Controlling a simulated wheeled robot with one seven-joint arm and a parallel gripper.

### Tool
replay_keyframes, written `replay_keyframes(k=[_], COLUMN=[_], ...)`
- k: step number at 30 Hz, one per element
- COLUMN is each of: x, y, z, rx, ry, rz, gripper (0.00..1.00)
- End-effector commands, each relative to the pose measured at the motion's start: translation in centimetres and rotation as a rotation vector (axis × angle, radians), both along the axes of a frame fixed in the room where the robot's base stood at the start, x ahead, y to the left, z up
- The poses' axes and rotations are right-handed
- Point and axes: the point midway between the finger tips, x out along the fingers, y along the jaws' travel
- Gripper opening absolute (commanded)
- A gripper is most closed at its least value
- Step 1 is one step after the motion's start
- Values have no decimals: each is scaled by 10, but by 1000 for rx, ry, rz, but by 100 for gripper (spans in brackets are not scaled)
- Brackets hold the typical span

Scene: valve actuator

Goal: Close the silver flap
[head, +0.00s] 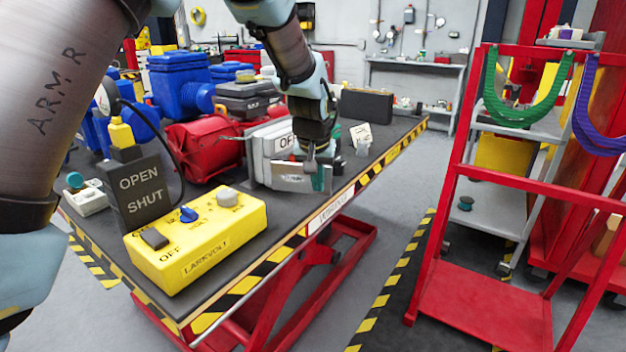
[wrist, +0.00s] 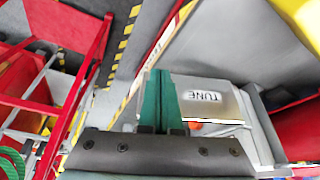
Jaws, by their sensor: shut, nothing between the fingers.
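The silver flap (head: 290,178) is a pale metal plate marked TUNE, low on the front of a grey box (head: 262,145) on the workbench. In the wrist view the flap (wrist: 225,108) lies to the right of my fingers, with a small orange part showing near its lower edge. How far the flap stands open is hard to tell. My gripper (head: 318,181) points down at the right end of the flap. Its teal fingers (wrist: 160,98) are shut together and empty, close beside the flap's edge; whether they touch it is unclear.
A yellow control box (head: 195,240) and a dark OPEN/SHUT sign (head: 140,190) stand on the near bench. A red motor (head: 205,146) sits behind left of the grey box. A red ladder cart (head: 480,310) stands right, across a clear aisle.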

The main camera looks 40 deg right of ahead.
Motion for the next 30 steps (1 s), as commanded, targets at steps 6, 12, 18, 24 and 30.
replay_keyframes(k=[6, 12, 18, 24, 30], x=[9, 24, 44, 66, 85], y=[-25, -47, -67, -83, -93], z=[3, 2, 2, 1, 0], rx=[2, 2, 0, 0, -1], ry=[-4, -4, -4, -3, -2], rz=[201, 393, 584, 772, 940], gripper=[0, 0, 0, 0, 0])
